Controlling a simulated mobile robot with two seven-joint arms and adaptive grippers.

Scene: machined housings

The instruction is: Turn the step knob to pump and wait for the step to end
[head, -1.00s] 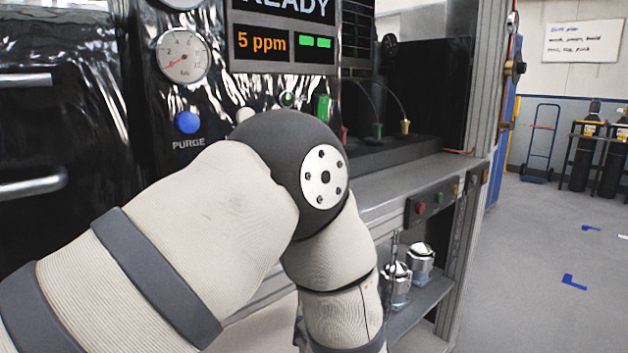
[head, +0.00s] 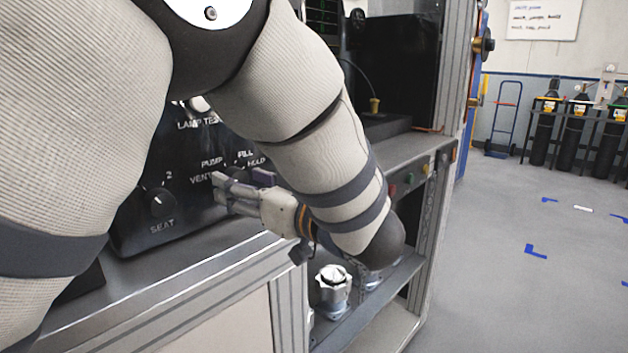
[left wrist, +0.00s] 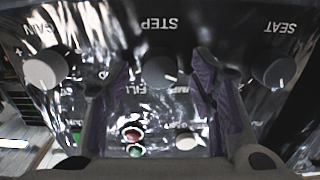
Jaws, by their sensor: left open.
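My left gripper (head: 221,188) is open at the panel. Its purple-padded fingers stand either side of the step knob in the left wrist view, with gaps visible. In the head view the gripper hides most of the knob; the words PUMP, VENT, FILL and HOLD show around it. I cannot tell which word the knob points to. My right gripper is not in view.
The seat knob (head: 158,203) is left of my gripper in the head view. The gain knob (left wrist: 46,69) is on the other side. A silver machined housing (head: 334,287) stands on the lower shelf beneath my forearm. Open floor lies to the right.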

